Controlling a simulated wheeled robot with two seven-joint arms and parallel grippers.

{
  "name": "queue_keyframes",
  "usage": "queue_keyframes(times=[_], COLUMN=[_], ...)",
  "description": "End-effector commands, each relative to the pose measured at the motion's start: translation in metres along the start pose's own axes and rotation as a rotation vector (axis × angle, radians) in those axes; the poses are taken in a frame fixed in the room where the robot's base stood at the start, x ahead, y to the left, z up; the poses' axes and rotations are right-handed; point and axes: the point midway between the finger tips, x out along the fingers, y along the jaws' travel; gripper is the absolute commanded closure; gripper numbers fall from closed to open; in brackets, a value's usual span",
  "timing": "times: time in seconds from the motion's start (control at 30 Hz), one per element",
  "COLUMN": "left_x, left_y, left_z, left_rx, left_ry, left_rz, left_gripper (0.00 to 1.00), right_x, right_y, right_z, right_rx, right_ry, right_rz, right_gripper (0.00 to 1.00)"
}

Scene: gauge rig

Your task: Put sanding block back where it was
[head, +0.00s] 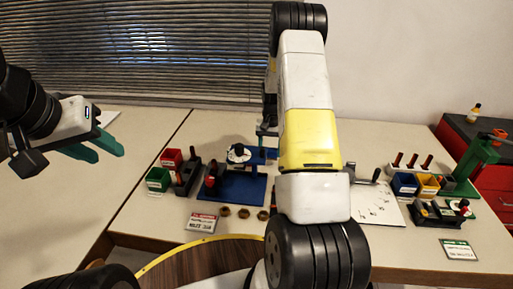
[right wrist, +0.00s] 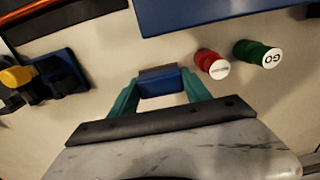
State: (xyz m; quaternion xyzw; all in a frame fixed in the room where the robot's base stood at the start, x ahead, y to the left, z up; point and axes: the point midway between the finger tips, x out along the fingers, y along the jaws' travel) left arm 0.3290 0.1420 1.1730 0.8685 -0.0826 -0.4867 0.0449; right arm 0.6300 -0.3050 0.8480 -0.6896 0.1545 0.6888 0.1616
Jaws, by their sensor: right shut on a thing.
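The sanding block (right wrist: 161,83), a blue block with a dark grey face, is between the green fingers of my right gripper (right wrist: 160,88) in the right wrist view. The fingers are shut on its two sides. Whether it touches the table below cannot be told. In the head view my right arm hides most of this gripper and the block. My left gripper (head: 108,153) is open and empty above the table's left part, far from the block.
In the right wrist view, a red plug (right wrist: 211,64) and a green GO plug (right wrist: 257,53) lie right of the block, near a blue plate (right wrist: 220,12). The head view shows a blue fixture (head: 235,185), red bin (head: 171,160), green bin (head: 158,179) and white sheet (head: 376,205).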

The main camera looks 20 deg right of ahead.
Motion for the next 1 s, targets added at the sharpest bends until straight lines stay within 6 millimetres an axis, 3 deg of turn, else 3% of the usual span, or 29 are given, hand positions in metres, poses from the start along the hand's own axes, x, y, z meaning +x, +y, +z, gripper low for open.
queue_keyframes(times=[0.37,0.7,0.73,0.83,1.0], left_x=[0.0,0.0,0.0,0.0,0.0], left_y=[0.0,0.0,0.0,0.0,0.0], left_z=[0.0,0.0,0.0,0.0,0.0], left_rx=[0.0,0.0,0.0,0.0,0.0], left_ry=[0.0,0.0,0.0,0.0,0.0], left_rz=[0.0,0.0,0.0,0.0,0.0], left_gripper=[0.64,0.64,0.64,0.64,0.64], right_x=[0.04,0.044,0.044,0.044,0.044], right_y=[0.0,0.0,0.0,0.0,0.0], right_z=[0.0,0.0,0.0,0.0,0.0], right_rx=[0.0,0.0,0.0,0.0,0.0], right_ry=[0.0,0.001,0.001,0.002,0.001], right_rz=[0.0,0.0,0.0,0.0,0.0], right_gripper=[0.86,0.86,0.42,0.23,0.22])
